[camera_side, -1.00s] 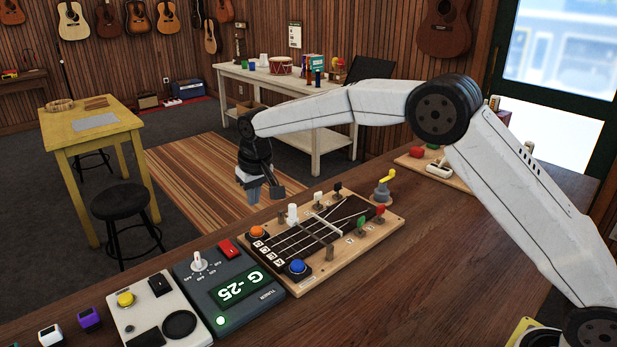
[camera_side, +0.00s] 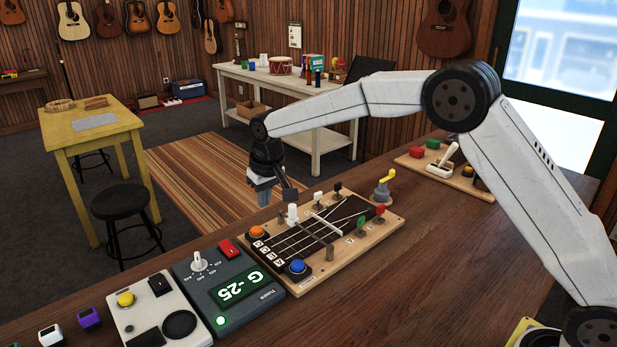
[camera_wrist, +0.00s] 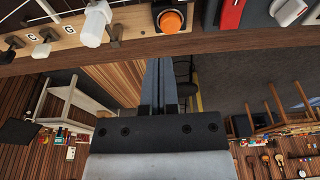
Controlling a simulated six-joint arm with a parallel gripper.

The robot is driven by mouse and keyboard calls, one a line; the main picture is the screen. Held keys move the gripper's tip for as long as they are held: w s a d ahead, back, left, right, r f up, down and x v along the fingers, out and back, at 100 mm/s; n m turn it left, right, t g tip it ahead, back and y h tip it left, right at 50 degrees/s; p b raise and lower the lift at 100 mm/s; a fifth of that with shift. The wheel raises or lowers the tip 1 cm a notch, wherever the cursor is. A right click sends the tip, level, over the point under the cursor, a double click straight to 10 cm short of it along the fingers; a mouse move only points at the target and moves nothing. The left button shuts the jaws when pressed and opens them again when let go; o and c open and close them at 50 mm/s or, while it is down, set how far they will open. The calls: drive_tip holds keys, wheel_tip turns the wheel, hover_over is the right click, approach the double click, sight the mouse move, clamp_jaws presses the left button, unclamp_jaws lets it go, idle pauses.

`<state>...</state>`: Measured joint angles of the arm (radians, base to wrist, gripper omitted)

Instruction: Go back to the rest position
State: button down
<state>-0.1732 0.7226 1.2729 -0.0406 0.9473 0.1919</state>
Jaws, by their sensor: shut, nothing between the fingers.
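My gripper (camera_side: 264,203) hangs pointing down near the workbench's far edge, beside the wooden string board (camera_side: 310,285). Its fingers are shut with nothing between them. In the wrist view the closed fingertips (camera_wrist: 160,60) show just below the orange button (camera_wrist: 170,20), with the bench edge behind them. They are clear of the board and touch nothing that I can see. My arm reaches out over the bench from the right, with the elbow bent high.
The string board carries a white peg (camera_side: 292,214), a blue button (camera_side: 297,267) and coloured tuners. A tuner box (camera_side: 228,290) reading G -25 stands to its left. A yellow-handled crank (camera_side: 383,187) is at its far right corner.

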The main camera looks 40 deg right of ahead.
drive_tip(key=s+d+f, duration=0.2)
drive_tip(key=s+d, duration=0.1)
drive_tip(key=s, duration=0.7)
drive_tip(key=s+d+f, duration=0.1)
drive_tip(key=s+d, duration=0.2)
drive_tip(key=s, duration=0.7)
drive_tip(key=s+d+f, duration=0.2)
drive_tip(key=s+d, duration=0.1)
drive_tip(key=s, duration=0.7)
drive_tip(key=shift+s+d+f, duration=0.1)
drive_tip(key=shift+d+f, duration=0.2)
drive_tip(key=shift+f, duration=0.05)
